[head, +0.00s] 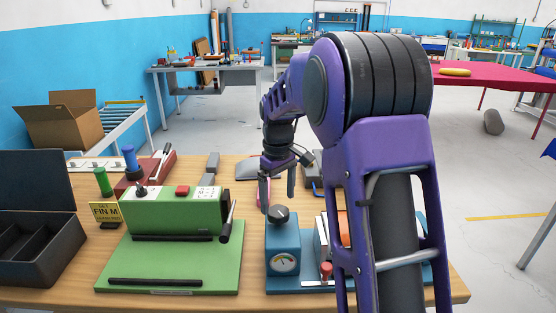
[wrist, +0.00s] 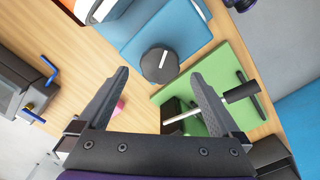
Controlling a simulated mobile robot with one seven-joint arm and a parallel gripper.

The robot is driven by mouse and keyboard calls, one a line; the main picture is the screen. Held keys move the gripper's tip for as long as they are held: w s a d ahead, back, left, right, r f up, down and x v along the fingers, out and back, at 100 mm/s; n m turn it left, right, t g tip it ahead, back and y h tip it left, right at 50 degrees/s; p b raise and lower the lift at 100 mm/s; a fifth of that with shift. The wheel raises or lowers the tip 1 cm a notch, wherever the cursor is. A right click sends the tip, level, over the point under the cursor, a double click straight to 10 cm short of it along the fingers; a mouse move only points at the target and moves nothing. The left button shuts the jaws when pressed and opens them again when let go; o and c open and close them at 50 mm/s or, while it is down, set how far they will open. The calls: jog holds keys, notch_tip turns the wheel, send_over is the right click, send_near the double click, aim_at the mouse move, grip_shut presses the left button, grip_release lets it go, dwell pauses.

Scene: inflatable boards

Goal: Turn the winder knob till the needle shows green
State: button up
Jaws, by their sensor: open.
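The winder is a blue box (head: 283,240) on a blue base at the bench's front middle. Its black round knob (head: 279,215) sits on top, and in the wrist view the knob (wrist: 159,64) shows a white pointer line. A white round gauge (head: 284,262) is on the box's front; its needle is too small to read against the coloured marks. My gripper (head: 277,203) points down just above and behind the knob, open and empty. In the wrist view my gripper's fingers (wrist: 160,74) stand apart, with the knob beyond them, roughly centred between the tips.
A green machine (head: 175,214) with a black-gripped lever (head: 225,222) stands close left of the winder. A red-handled lever (head: 326,270) is to its right, partly behind my arm. A black open case (head: 40,240) is at far left.

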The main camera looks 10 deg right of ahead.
aim_at(278, 210)
notch_tip(278, 210, up, 14)
jog(key=p, duration=0.1)
jog(key=shift+f, duration=0.15)
